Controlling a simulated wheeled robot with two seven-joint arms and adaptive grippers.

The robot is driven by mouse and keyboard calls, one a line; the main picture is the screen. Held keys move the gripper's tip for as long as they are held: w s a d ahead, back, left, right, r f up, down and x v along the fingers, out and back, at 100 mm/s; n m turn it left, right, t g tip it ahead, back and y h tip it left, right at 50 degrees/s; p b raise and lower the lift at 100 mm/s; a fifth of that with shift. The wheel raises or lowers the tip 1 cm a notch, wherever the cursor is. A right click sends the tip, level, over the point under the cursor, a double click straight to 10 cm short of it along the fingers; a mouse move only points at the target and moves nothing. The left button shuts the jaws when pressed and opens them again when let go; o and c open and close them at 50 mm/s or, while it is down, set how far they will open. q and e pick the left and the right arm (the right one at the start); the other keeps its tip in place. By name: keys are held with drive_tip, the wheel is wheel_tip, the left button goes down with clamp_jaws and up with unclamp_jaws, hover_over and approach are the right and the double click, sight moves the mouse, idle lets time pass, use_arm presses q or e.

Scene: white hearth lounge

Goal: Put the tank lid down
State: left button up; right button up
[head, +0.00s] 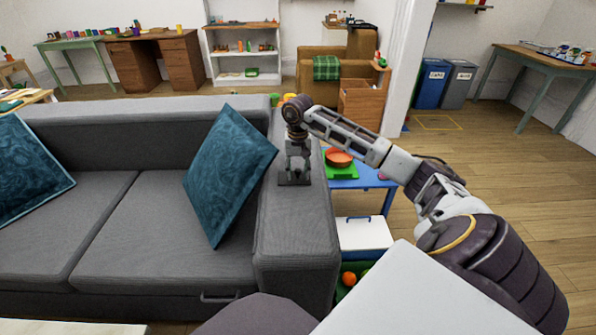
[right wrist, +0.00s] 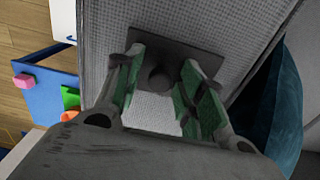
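The tank lid (head: 286,181) is a dark, flat, square plate with a round knob. It lies flat on top of the grey sofa's armrest (head: 297,235). My right gripper (head: 296,168) points down over the lid. In the right wrist view its fingers (right wrist: 160,82) stand on either side of the knob, with a visible gap on each side, so it is open around the knob. The lid's plate (right wrist: 178,48) shows beyond the fingertips, on the grey fabric. My left gripper is not in view. I cannot make out the tank.
A teal cushion (head: 228,172) leans just left of the armrest. Right of the armrest are a blue table (head: 372,180) with an orange bowl (head: 339,157) on green, and a white-topped box (head: 363,234). Bare armrest lies in front of the lid. Open wooden floor lies at right.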

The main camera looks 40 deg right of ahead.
sight(298, 170)
drive_tip(key=shift+r, duration=0.6)
wheel_tip(298, 170, up, 2)
drive_tip(key=shift+r+p, duration=0.1)
drive_tip(key=shift+p, duration=0.45)
wheel_tip(298, 170, up, 7)
drive_tip(key=shift+f+p, duration=0.15)
drive_tip(key=shift+p, duration=0.9)
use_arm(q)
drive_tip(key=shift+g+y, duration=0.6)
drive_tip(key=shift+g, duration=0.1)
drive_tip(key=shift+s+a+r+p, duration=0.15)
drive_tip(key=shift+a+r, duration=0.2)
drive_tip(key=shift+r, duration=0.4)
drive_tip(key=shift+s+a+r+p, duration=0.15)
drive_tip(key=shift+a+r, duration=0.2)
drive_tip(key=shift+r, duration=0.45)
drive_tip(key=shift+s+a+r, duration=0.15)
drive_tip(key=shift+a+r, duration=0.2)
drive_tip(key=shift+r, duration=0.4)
use_arm(e)
drive_tip(key=shift+r, duration=1.05)
drive_tip(key=shift+o, duration=0.8)
